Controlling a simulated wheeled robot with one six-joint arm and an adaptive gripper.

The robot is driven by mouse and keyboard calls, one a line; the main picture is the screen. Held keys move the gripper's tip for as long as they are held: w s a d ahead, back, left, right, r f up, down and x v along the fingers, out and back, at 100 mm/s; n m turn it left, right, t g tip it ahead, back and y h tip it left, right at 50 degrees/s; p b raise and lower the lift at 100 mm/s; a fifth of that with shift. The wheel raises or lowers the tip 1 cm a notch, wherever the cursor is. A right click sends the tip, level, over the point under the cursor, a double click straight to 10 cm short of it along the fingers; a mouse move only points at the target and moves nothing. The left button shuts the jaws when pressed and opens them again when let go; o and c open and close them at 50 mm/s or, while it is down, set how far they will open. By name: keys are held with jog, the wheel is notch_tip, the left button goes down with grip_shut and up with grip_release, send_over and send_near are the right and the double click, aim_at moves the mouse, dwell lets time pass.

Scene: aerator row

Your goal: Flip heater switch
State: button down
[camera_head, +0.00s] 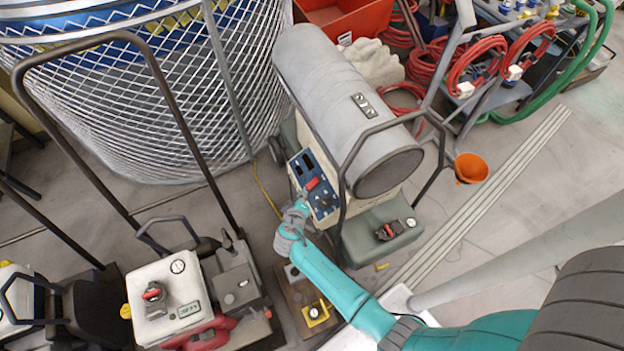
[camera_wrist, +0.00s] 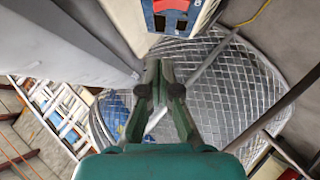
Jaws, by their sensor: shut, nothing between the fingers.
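The heater (camera_head: 335,85) is a grey cylinder on a pale body with a green base tank. Its blue control panel (camera_head: 325,207) faces my arm and carries a red switch (camera_head: 312,183) with dark controls around it. In the wrist view the panel (camera_wrist: 154,20) is at the top, with the red switch (camera_wrist: 172,4) cut by the frame's edge. My gripper (camera_wrist: 161,64) is shut and empty, its fingertips just below the panel in that view. In the head view my gripper (camera_head: 301,203) is at the panel's left edge, below the red switch. I cannot tell whether it touches.
A dark tube frame (camera_head: 344,205) runs around the heater's front. A large wire-mesh cage (camera_head: 130,110) stands at left. A pale machine (camera_head: 165,290) stands at lower left. An orange funnel (camera_head: 471,168) and red hoses (camera_head: 478,65) are at right. Floor at right is mostly clear.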

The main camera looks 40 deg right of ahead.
jog(key=shift+w+d+r, duration=0.1)
jog(key=shift+w, duration=0.15)
send_near(314, 178)
jog(key=x, duration=0.3)
jog(key=w+x, duration=0.1)
jog(key=x, duration=0.1)
jog(key=shift+r, duration=0.3)
jog(key=shift+s+d+f, duration=0.1)
jog(key=shift+d+f, duration=0.3)
jog(key=shift+f, duration=0.15)
